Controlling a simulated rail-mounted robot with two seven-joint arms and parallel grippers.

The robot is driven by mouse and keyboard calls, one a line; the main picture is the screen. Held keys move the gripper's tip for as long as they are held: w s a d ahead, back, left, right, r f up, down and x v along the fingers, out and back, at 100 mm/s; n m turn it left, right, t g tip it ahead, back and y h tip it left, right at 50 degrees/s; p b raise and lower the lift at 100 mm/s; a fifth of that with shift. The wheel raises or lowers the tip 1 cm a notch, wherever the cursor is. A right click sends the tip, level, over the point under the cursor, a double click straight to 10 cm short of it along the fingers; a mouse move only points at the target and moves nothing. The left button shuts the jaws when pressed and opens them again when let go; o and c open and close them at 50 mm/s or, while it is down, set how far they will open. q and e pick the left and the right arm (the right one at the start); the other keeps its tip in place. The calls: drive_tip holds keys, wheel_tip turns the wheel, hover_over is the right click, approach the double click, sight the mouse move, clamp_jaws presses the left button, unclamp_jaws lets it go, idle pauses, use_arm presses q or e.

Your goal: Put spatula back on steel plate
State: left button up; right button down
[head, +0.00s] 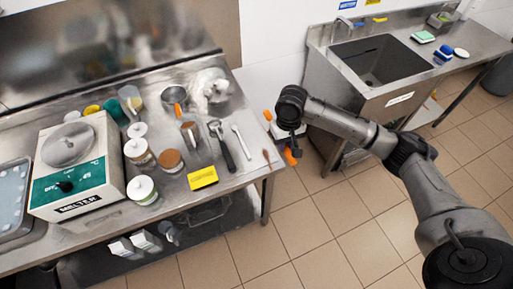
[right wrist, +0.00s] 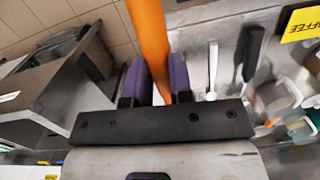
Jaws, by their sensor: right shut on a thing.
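The orange spatula (right wrist: 150,45) is between the purple-padded fingers of my right gripper (right wrist: 154,85) in the right wrist view. In the head view, orange parts (head: 290,157) show below my right gripper (head: 287,132), which is beyond the right end of the steel worktop (head: 232,205). The gripper is shut on the spatula, clear of the worktop, over the gap before the sink unit. My wrist hides part of the spatula. I cannot make out a steel plate separate from the worktop. My left gripper is not in view.
A black-handled tool (head: 222,147), a white spoon-like tool (head: 241,142) and a yellow label (head: 202,178) lie near the worktop's right end. Jars (head: 142,189) and a melter (head: 78,165) stand further left. The sink (head: 380,60) is at the right.

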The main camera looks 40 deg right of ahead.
drive_tip(key=d+f+b, duration=0.1)
drive_tip(key=d+f, duration=0.1)
drive_tip(key=b, duration=0.3)
hover_over(262, 149)
drive_tip(key=shift+n+t, duration=0.3)
drive_tip(key=shift+n, duration=0.1)
wheel_tip(262, 149, down, 7)
drive_tip(key=shift+w+r, duration=0.1)
drive_tip(key=shift+f, duration=2.05)
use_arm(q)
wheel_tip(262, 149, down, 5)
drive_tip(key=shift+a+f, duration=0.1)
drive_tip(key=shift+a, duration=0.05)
use_arm(e)
drive_tip(key=c, duration=1)
unclamp_jaws()
drive_tip(key=shift+f, duration=0.1)
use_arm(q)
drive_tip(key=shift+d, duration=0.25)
